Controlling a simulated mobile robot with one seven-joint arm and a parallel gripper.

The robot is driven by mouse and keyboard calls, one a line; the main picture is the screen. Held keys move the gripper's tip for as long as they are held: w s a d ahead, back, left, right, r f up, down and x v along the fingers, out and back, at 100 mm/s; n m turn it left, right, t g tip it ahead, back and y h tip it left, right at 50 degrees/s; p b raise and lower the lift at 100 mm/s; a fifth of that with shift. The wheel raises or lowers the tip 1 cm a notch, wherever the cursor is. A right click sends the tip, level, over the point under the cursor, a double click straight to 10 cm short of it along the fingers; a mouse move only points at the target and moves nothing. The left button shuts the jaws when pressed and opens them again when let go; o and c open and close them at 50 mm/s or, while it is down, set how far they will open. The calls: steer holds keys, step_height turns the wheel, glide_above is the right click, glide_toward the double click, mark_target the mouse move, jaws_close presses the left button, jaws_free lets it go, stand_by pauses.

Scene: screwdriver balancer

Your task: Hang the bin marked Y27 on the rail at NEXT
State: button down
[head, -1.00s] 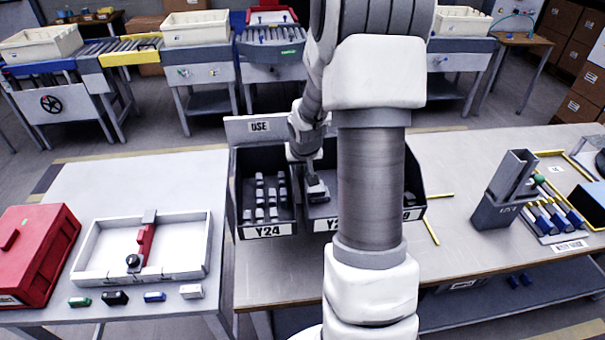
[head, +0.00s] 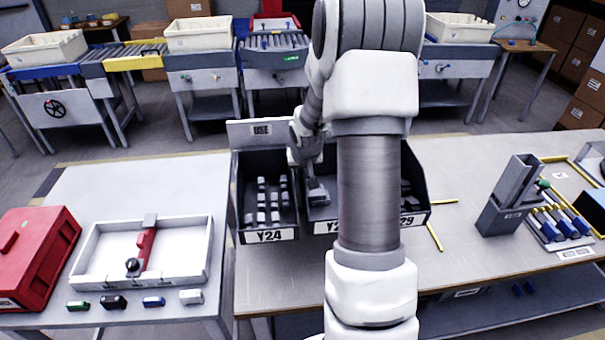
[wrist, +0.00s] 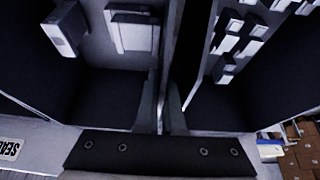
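Three dark bins stand side by side on the table. The left bin (head: 242,215) is labelled Y24. The middle bin (head: 314,212) has a label starting "Y2"; my arm hides its last digit. The right bin (head: 424,200) shows only "29". My gripper (head: 306,158) is down among the bins, near the back of the left and middle ones. In the wrist view my gripper's fingers (wrist: 164,105) are close together beside the upright walls between two bins. I cannot tell whether they grip a wall. No label reading NEXT is legible.
A board marked USE (head: 260,130) stands behind the bins. Yellow strips (head: 436,230) mark the table right of them. A grey holder (head: 512,200) and blue-handled tools (head: 560,222) stand further right. A white tray (head: 190,270) and red box (head: 32,250) are at left.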

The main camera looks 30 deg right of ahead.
steer(key=shift+f+b, duration=0.25)
steer(key=shift+b, duration=0.15)
stand_by(0.3)
steer(key=c, duration=1)
jaws_free()
steer(key=shift+o, duration=0.2)
steer(key=v, duration=1.7)
steer(key=shift+r, duration=0.2)
steer(key=shift+s, duration=0.15)
steer(key=shift+r, duration=0.1)
